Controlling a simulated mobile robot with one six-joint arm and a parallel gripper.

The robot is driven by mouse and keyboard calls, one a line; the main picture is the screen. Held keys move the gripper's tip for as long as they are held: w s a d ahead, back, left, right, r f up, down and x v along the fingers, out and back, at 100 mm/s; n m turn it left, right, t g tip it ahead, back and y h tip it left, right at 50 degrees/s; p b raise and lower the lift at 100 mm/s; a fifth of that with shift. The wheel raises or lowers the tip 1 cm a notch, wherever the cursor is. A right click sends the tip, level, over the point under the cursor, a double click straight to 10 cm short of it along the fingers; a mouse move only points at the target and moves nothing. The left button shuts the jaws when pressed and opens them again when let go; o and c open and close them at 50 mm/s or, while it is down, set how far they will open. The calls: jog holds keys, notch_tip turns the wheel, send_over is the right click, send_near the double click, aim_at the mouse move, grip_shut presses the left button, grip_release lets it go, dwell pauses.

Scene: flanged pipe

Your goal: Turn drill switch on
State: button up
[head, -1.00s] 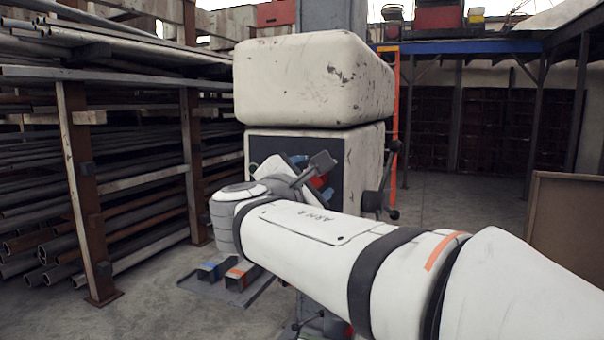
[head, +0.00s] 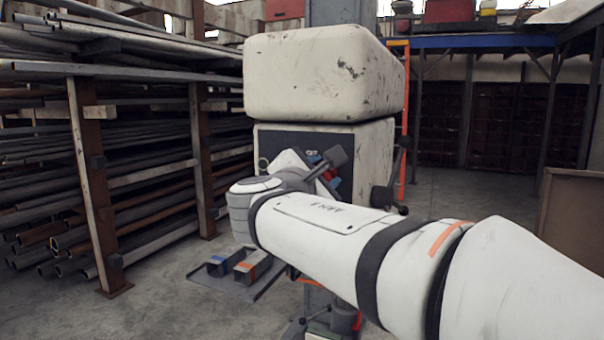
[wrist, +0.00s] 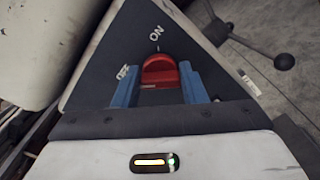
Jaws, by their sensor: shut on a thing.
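The drill press (head: 325,80) is a worn white machine with a dark front panel, in the middle of the head view. In the wrist view its red rotary switch (wrist: 158,71) sits on the dark panel (wrist: 105,62), with ON printed above it and OFF to its left. My gripper (wrist: 159,78) is shut on the switch, one blue finger on each side. The switch's exact angle is hard to tell. In the head view my arm covers part of the panel and the switch is not clearly seen.
A lever handle with a dark ball (wrist: 284,62) sticks out to the right of the panel. Below the panel is a grey drill table with two short square tubes (head: 252,267). A pipe rack (head: 90,180) stands at the left. The floor at the right is open.

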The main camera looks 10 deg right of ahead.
jog(key=shift+f+b, duration=0.15)
jog(key=shift+b, duration=0.35)
jog(key=shift+f+m+b, duration=0.2)
jog(key=shift+m+b, duration=4.3)
jog(key=shift+b, duration=1.15)
jog(key=shift+f+m+b, duration=0.2)
jog(key=shift+m+b, duration=4.3)
jog(key=shift+b, duration=1.1)
jog(key=o, duration=1)
jog(key=shift+r, duration=0.1)
